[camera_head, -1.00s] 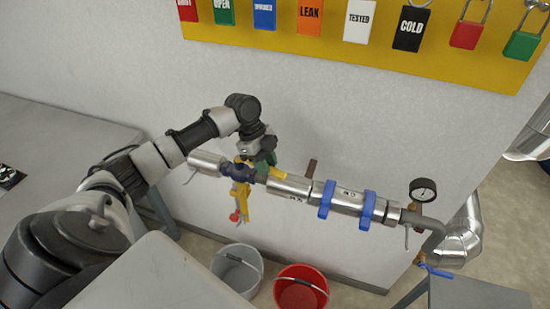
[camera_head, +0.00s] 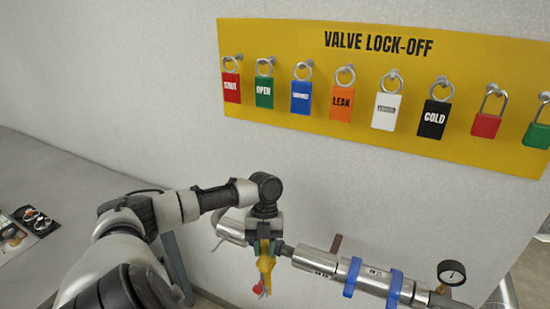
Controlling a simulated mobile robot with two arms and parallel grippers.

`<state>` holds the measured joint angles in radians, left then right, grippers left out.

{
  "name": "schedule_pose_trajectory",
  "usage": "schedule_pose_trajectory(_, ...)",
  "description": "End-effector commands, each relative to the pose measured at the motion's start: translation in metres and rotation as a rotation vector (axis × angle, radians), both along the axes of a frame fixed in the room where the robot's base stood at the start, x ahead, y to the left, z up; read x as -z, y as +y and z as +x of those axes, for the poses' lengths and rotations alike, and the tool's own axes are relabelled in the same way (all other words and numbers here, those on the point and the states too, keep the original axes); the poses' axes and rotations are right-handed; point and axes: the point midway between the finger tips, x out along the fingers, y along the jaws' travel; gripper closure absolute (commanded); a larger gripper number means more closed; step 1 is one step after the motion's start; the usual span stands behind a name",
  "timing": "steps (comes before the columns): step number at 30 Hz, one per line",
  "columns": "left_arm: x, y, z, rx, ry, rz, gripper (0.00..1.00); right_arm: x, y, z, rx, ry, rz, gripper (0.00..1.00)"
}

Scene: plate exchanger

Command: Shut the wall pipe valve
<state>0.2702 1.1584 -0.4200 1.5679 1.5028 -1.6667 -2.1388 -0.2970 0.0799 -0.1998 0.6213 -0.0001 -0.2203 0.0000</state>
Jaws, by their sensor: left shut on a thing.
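The wall pipe (camera_head: 316,260) runs along the wall at the lower middle, in silver jackets. My left gripper (camera_head: 263,247) is at the valve's place on this pipe, pointing down. It is shut on a yellow piece (camera_head: 265,266), which looks like the valve's handle and shows between and below the fingers. A small red piece (camera_head: 258,288) hangs beneath it. The gripper hides most of the valve body, so I cannot tell how far the valve is turned. My right gripper is not in view.
A yellow lock-off board (camera_head: 380,60) with several hanging tags and padlocks is on the wall above. A grey bench (camera_head: 50,185) stands at the left.

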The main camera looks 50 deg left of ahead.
Motion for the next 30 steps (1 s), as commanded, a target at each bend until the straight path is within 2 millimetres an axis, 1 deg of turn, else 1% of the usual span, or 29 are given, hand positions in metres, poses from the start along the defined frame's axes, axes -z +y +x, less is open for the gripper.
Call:
schedule_pose_trajectory(6, -0.001, 0.013, -0.012, 0.185, 0.002, 0.0, 1.0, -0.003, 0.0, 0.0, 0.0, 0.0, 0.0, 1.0)
schedule_pose_trajectory(15, -0.001, 0.027, -0.021, 0.355, 0.001, 0.0, 1.0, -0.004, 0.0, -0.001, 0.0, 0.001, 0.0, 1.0)
schedule_pose_trajectory(21, -0.001, 0.031, -0.023, 0.41, 0.0, -0.001, 1.0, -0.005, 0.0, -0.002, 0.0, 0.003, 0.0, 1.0)
schedule_pose_trajectory(30, -0.001, 0.033, -0.023, 0.43, -0.002, 0.0, 1.0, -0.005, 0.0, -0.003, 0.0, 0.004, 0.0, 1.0)
